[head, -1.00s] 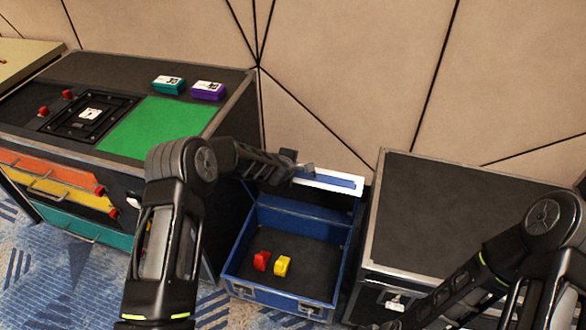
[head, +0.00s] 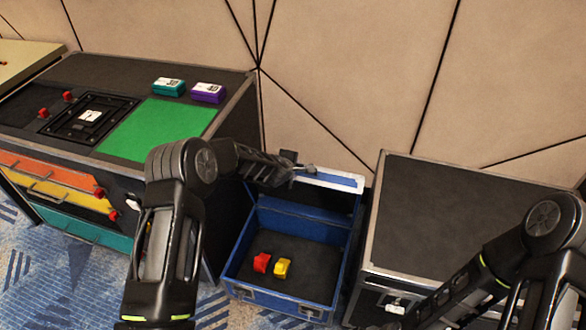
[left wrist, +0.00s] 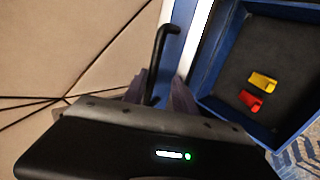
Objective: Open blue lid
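The blue case (head: 265,297) stands on the floor between two black cabinets. Its lid (head: 335,181) is raised at the back, blue with a white edge, so the inside shows. My left gripper (head: 303,170) is at the raised lid's upper edge. In the left wrist view, the fingers of my left gripper (left wrist: 160,95) are apart, with a black hooked bar (left wrist: 158,60) between them, nearer the left finger. The lid's blue and white edge (left wrist: 190,45) is just beyond. My right arm is at the lower right; its gripper cannot be made out.
A red block (head: 262,263) and a yellow block (head: 282,268) lie inside the case. The left cabinet (head: 230,115) has a green panel and coloured drawers; a teal box (head: 168,87) and a purple box (head: 208,93) sit on it. The right cabinet's top (head: 460,200) is clear.

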